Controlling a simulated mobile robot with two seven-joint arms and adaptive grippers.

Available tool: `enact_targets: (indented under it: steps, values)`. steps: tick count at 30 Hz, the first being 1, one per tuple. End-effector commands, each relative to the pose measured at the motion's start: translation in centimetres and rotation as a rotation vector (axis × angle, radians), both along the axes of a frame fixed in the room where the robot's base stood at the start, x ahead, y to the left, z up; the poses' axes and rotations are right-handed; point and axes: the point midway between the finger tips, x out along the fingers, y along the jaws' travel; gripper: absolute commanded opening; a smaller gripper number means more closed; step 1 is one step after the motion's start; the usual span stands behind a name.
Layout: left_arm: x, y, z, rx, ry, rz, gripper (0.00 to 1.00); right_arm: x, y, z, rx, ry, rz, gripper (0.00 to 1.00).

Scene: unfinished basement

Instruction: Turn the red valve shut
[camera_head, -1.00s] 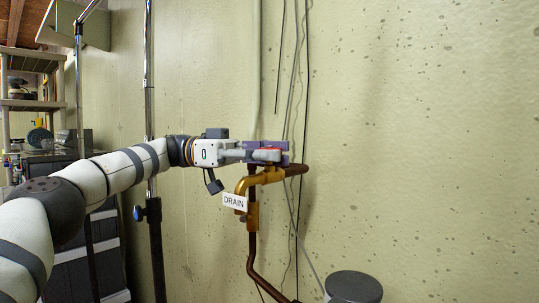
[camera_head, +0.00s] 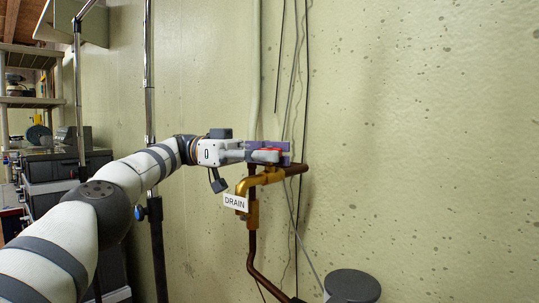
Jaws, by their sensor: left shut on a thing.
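The red valve (camera_head: 267,155) is a small lever on top of the brass valve body (camera_head: 262,179), which joins copper pipe at the wall. A white tag reading DRAIN (camera_head: 236,203) hangs in front of the brass fitting. My left gripper (camera_head: 267,152) reaches in from the left at valve height, with its purple fingers shut on the red lever. The fingers hide part of the lever. My right gripper is not in view.
A copper pipe (camera_head: 252,255) drops below the valve. Thin cables run down the wall behind it. A dark grey cylinder (camera_head: 352,285) stands at the lower right. A metal pole stand (camera_head: 154,245) rises left of the valve, and shelves (camera_head: 25,101) stand at far left. The wall on the right is clear.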

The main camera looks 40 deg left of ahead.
Motion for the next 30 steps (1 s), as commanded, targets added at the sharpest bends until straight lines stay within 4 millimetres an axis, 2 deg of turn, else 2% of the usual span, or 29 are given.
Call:
enact_targets:
  steps: [1, 3, 20, 30]
  values:
    - [0.0, -0.1, -0.2, 0.002, 0.003, -0.004, 0.4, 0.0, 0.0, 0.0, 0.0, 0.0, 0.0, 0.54]
    - [0.0, -0.1, -0.1, 0.002, 0.003, -0.004, 0.54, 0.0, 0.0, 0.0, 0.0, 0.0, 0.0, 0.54]
    - [0.0, 0.0, -0.1, -0.001, 0.001, 0.009, 0.54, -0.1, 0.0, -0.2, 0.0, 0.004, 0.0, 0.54]
    - [-0.2, 0.1, -0.2, -0.002, 0.0, 0.191, 0.54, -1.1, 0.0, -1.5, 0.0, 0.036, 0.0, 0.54]
